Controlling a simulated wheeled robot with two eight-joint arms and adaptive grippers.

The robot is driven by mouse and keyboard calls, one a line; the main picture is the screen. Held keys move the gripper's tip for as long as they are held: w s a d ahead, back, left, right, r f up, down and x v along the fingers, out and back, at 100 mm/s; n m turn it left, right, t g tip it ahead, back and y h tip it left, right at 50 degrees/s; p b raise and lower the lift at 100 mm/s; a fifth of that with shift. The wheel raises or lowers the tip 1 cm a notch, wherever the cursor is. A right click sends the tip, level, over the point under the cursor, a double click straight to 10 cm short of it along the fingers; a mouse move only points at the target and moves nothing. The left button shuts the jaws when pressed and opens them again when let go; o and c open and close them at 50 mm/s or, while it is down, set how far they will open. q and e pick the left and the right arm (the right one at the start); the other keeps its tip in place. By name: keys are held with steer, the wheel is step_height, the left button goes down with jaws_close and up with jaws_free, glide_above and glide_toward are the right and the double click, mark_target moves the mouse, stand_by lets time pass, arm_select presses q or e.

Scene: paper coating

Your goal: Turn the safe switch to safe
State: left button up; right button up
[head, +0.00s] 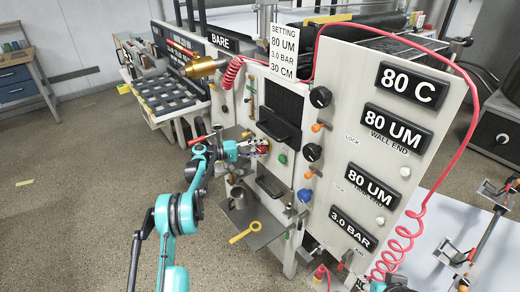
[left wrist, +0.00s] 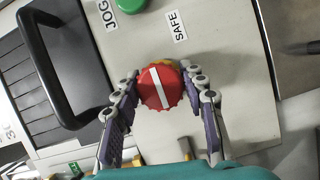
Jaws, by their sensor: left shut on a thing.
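The safe switch (left wrist: 161,87) is a red round knob with a white bar across it, in the left wrist view. The white bar leans from upper left to lower right. A "SAFE" label (left wrist: 176,26) is on the panel above and right of the knob, and a "JOG" label (left wrist: 106,14) is above and left. My left gripper (left wrist: 160,95) is at the panel with its fingers on both sides of the knob, shut on it.
A black handle (left wrist: 60,65) stands out left of the knob. A green button (left wrist: 131,4) is above it. In the head view, a display panel (head: 340,140) with knobs and readouts is to the right, a yellow-handled tool (head: 245,233) lies below, and a red coiled hose (head: 405,240) hangs at right.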

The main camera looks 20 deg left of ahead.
arm_select(q)
steer(key=o, duration=1.2)
steer(key=shift+c, duration=0.2)
steer(key=v, duration=1.2)
steer(key=shift+w, duration=0.1)
